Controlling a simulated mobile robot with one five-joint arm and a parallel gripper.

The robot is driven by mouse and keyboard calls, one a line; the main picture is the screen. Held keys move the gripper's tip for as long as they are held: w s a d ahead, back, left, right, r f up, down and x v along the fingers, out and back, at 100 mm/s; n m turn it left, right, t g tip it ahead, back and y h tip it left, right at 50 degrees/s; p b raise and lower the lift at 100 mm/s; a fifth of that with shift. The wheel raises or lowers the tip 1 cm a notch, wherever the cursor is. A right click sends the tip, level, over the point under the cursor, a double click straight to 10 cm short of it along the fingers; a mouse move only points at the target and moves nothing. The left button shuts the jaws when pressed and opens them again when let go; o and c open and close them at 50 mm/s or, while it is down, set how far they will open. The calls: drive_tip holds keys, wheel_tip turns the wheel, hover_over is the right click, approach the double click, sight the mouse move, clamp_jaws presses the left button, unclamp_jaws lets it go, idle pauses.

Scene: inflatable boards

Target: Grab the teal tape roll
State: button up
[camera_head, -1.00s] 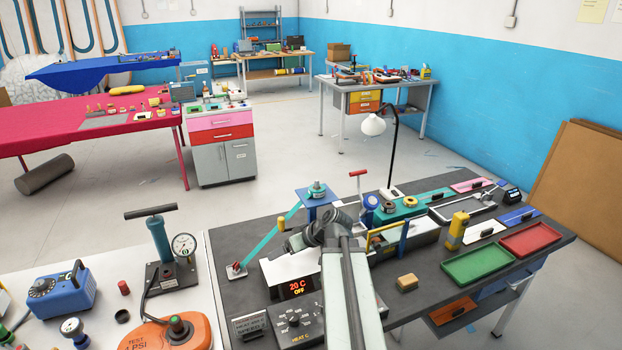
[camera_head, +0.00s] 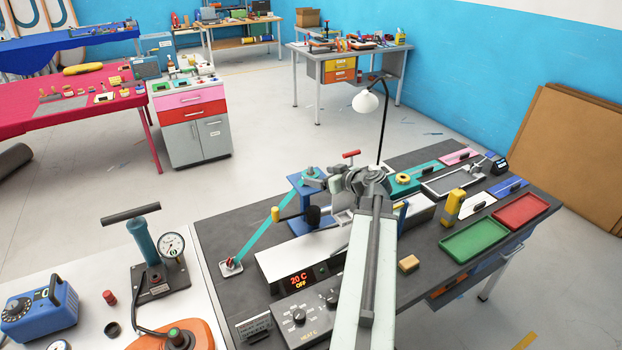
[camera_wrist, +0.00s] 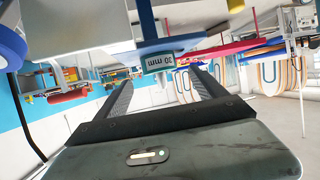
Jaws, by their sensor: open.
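A small teal roll (camera_head: 311,172) sits on top of a blue stand (camera_head: 304,186) in the head view. A teal strip (camera_head: 268,220) slants down from there to a small red-handled clamp (camera_head: 232,266). My gripper (camera_head: 338,182) is just right of the roll at about its height, apart from it as far as I can tell. In the wrist view, which is upside down, my gripper (camera_wrist: 160,76) is open, with nothing visibly held. The roll cannot be made out there.
A heater box reading 20 C (camera_head: 298,281) stands below my arm. A red-topped post (camera_head: 351,156) is behind my gripper. Green (camera_head: 477,239) and red (camera_head: 521,211) trays lie right.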

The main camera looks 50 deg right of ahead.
sight(315, 176)
drive_tip(key=shift+w+d+f+b, duration=0.1)
drive_tip(key=shift+w+f+b, duration=0.15)
drive_tip(key=shift+f+b, duration=0.15)
drive_tip(key=b+x, duration=0.1)
drive_tip(key=x, duration=0.3)
drive_tip(key=shift+w+f+b, duration=0.1)
drive_tip(key=shift+f+b, duration=0.05)
drive_tip(key=shift+b, duration=0.2)
drive_tip(key=c, duration=1.5)
